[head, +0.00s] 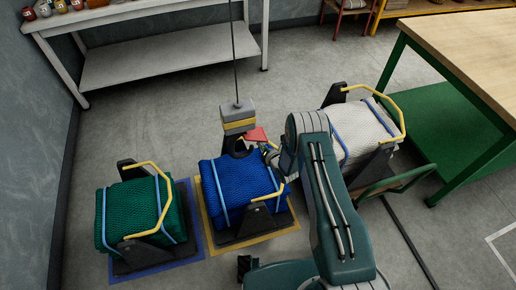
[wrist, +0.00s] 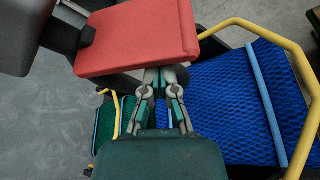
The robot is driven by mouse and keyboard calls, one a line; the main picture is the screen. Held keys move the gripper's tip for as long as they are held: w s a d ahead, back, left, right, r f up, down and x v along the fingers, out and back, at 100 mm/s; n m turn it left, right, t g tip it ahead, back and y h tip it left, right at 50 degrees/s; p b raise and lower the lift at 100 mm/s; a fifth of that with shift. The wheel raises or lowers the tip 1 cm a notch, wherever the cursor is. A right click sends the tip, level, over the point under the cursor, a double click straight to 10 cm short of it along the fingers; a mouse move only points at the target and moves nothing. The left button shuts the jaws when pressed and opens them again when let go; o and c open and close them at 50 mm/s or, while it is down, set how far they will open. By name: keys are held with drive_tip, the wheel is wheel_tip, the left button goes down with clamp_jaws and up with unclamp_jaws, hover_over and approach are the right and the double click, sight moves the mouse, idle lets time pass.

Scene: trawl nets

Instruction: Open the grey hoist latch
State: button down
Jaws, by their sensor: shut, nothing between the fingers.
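The hoist block (head: 238,118), grey with a yellow band, hangs on a cable above the blue net bundle, with a dark hook below it. A red paddle-like latch (head: 257,134) sticks out from its right side; it fills the upper part of the wrist view (wrist: 140,38). I see no grey latch plate, only this red one on the grey block. My gripper (head: 270,152) is just below and right of the red paddle. In the wrist view my gripper (wrist: 165,78) is shut and empty, its tips at the paddle's lower edge; I cannot tell if they touch.
The blue net bundle (head: 236,182) with a yellow handle stands below the hoist. A green bundle (head: 130,212) is at left, a white bundle (head: 362,135) on a trolley at right. A wooden-topped bench (head: 470,45) stands at right; bare floor lies behind.

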drive_tip(key=shift+w+d+r, duration=0.1)
drive_tip(key=shift+d+r, duration=0.25)
drive_tip(key=shift+r, duration=0.35)
drive_tip(key=shift+w+d+r, duration=0.1)
drive_tip(key=shift+d+r, duration=0.2)
drive_tip(key=shift+r, duration=0.35)
wheel_tip(320, 180, up, 3)
drive_tip(key=shift+a+r, duration=0.1)
drive_tip(key=shift+r, duration=0.3)
drive_tip(key=f, duration=0.1)
drive_tip(key=d+f, duration=0.1)
drive_tip(key=f, duration=0.2)
drive_tip(key=shift+w+d+f, duration=0.15)
drive_tip(key=shift+d+f, duration=0.1)
drive_tip(key=shift+d, duration=0.15)
approach(263, 135)
drive_tip(key=s+a+r, duration=0.1)
drive_tip(key=s+r, duration=0.1)
drive_tip(key=s, duration=0.3)
drive_tip(key=shift+a+f, duration=0.15)
